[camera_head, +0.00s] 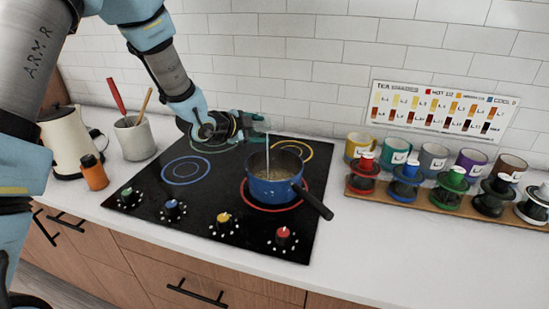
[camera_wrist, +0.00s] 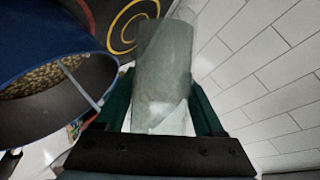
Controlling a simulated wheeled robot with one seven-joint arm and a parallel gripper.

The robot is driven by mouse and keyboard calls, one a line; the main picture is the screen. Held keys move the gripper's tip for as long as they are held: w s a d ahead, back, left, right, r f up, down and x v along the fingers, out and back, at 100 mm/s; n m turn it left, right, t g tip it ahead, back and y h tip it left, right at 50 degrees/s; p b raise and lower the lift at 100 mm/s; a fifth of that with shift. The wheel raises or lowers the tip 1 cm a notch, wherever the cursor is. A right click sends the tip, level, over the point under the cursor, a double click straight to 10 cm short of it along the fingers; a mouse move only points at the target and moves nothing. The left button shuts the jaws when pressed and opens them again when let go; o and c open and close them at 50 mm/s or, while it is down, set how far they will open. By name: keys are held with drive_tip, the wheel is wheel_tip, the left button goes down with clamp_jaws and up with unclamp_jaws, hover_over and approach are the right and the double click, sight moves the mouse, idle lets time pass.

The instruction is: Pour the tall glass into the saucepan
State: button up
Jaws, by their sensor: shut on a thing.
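The tall glass (camera_wrist: 163,60) is clear and greyish, and my gripper (camera_wrist: 161,92) is shut on it, with a green finger on each side. In the head view my gripper (camera_head: 243,125) holds the glass (camera_head: 260,122) tipped nearly on its side, above and just behind the saucepan. The blue saucepan (camera_head: 262,190) sits on the red-ringed burner with its dark handle pointing front right. Brownish grainy contents show inside it. A thin pale stream, looking like liquid, runs from the glass's mouth into the pan. The saucepan (camera_wrist: 45,35) also shows at left in the wrist view.
The black cooktop (camera_head: 190,205) has several coloured knobs along its front. A kettle (camera_head: 68,140), an orange bottle (camera_head: 94,172) and a utensil crock (camera_head: 134,137) stand left. Several mugs and a wooden rack (camera_head: 440,207) stand right. The white wall is close behind my gripper.

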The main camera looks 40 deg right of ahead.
drive_tip(key=shift+w+f+m+t+b, duration=0.15)
drive_tip(key=shift+f+m+t+b, duration=0.5)
drive_tip(key=shift+b, duration=1.3)
drive_tip(key=shift+r+m+t+b, duration=0.55)
drive_tip(key=shift+r+m+t, duration=0.1)
drive_tip(key=shift+r+m, duration=0.1)
idle(0.5)
drive_tip(key=shift+s+f+m+t+h+b, duration=0.2)
drive_tip(key=shift+s+m+b, duration=0.15)
drive_tip(key=shift+b, duration=1.1)
drive_tip(key=shift+s+f+m+t+h+b, duration=0.2)
drive_tip(key=shift+s+b, duration=0.25)
drive_tip(key=shift+b, duration=0.95)
drive_tip(key=shift+r+m+t+b, duration=0.3)
drive_tip(key=shift+r+m+b, duration=0.2)
drive_tip(key=shift+b, duration=1.05)
drive_tip(key=shift+s+d+m+b, duration=0.15)
drive_tip(key=shift+m+b, duration=0.1)
drive_tip(key=shift+b, duration=0.7)
